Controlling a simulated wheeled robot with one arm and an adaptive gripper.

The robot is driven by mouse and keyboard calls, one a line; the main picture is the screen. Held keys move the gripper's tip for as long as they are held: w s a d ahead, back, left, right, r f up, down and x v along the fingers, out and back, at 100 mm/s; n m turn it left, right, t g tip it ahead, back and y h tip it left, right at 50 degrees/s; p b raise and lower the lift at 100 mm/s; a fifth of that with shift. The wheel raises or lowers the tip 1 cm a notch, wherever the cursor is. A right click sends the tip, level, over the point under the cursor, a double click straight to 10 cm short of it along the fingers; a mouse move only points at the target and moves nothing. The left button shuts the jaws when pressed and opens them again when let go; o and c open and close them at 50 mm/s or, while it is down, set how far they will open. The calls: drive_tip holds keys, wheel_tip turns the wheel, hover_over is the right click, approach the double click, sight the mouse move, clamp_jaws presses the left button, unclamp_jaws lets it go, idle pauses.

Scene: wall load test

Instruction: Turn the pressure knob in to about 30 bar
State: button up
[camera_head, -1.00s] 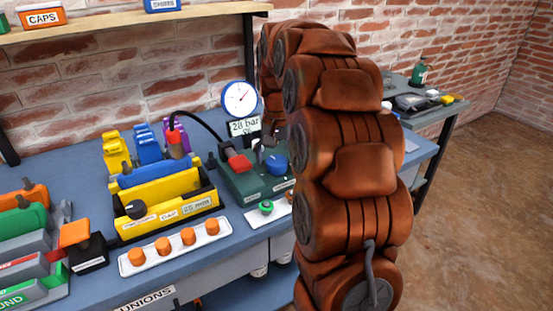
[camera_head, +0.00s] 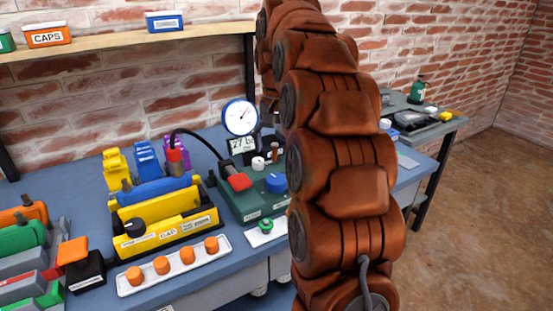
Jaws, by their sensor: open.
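The green pump box (camera_head: 245,206) stands on the blue bench, left of my arm. A blue knob (camera_head: 275,182) and a small white knob (camera_head: 258,163) sit on its top, beside a red-ended lever (camera_head: 238,180). I cannot read which knob is the pressure knob. The round white gauge (camera_head: 240,117) with a blue rim stands behind the box. The display (camera_head: 242,144) under it reads 27, with "ba" showing and its right side hidden by my arm. My gripper is not visible; my brown arm covers the area right of the box.
A yellow tray (camera_head: 170,233) and a white strip of orange caps (camera_head: 130,286) lie left of the box. A black hose (camera_head: 205,140) arches from a red fitting to the box. A shelf (camera_head: 110,42) with bins runs above. A side table (camera_head: 440,128) stands right.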

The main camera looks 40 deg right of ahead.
drive_tip(key=shift+r, duration=1.35)
